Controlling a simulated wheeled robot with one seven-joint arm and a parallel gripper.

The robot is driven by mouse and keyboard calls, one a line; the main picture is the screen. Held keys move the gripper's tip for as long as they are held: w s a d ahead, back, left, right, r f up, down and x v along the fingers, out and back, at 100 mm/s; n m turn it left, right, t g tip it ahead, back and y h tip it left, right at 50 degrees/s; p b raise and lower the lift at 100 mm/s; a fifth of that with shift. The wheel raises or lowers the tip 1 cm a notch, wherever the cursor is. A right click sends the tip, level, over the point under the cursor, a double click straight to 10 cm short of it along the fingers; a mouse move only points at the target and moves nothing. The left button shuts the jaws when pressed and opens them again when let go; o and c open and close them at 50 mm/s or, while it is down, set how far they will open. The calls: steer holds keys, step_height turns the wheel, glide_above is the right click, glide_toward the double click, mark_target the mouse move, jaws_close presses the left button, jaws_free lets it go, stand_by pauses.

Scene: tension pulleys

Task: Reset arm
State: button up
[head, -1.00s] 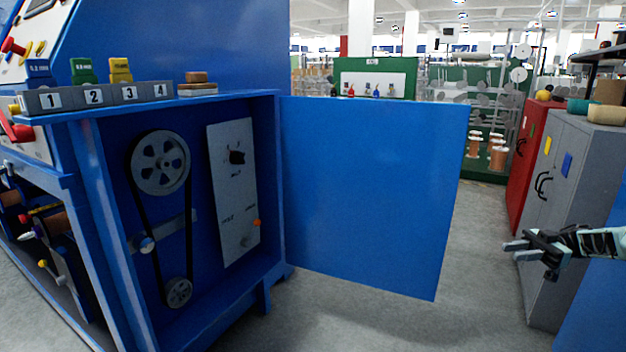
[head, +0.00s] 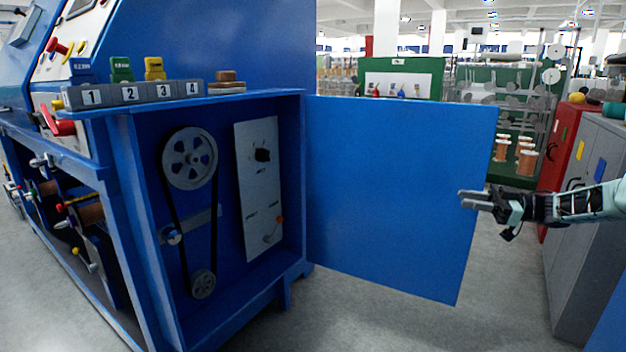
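My gripper (head: 468,200) is at the right of the head view, at the end of my arm, which reaches in from the right edge. It points left and overlaps the outer edge of the blue door (head: 400,190) in the picture; I cannot tell whether it touches it. Its fingers look close together, but the gap is too small to judge. Nothing shows held in it. The door stands wide open from the blue cabinet. Inside are a large pulley (head: 189,158), a small pulley (head: 203,284), a belt around both, and a grey control panel (head: 259,190).
Numbered blocks (head: 130,94) and a brown stacked piece (head: 226,82) sit on the cabinet top. A grey locker (head: 590,220) and a red cabinet (head: 568,150) stand at the right. Shelving (head: 520,100) is behind. Grey floor (head: 400,325) is clear in front of the door.

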steer(key=w+a+r+m+t+h, duration=0.1)
steer(key=a+r+m+t+h, duration=0.15)
steer(key=a, duration=0.55)
steer(key=w+a+r+m+t+h, duration=0.15)
steer(key=a+r, duration=0.25)
steer(key=a, duration=0.4)
steer(key=w+a+r+m+t+h, duration=0.1)
steer(key=w+a+r+m+t, duration=0.2)
steer(key=a, duration=0.6)
steer(key=s+a+f+m+h, duration=0.1)
steer(key=s+a+h, duration=0.3)
steer(key=s+a, duration=0.25)
steer(key=s+a+f+m+g+h, duration=0.1)
steer(key=s+f+g+h, duration=0.15)
steer(key=s, duration=0.85)
steer(key=s+f+m+g+h, duration=0.1)
steer(key=s+f+g+h, duration=0.2)
steer(key=s, duration=0.7)
steer(key=s+d+f+g+h, duration=0.2)
steer(key=s+d+f+g, duration=0.1)
steer(key=s, duration=0.9)
steer(key=s+d+f+g+h, duration=0.1)
steer(key=s+d+f+g, duration=0.15)
steer(key=s, duration=0.95)
step_height(320, 180, up, 29)
steer(key=s+p, duration=0.1)
steer(key=p, duration=2.8)
steer(key=shift+s+d, duration=0.15)
steer(key=shift+d, duration=0.25)
steer(key=shift+f, duration=0.15)
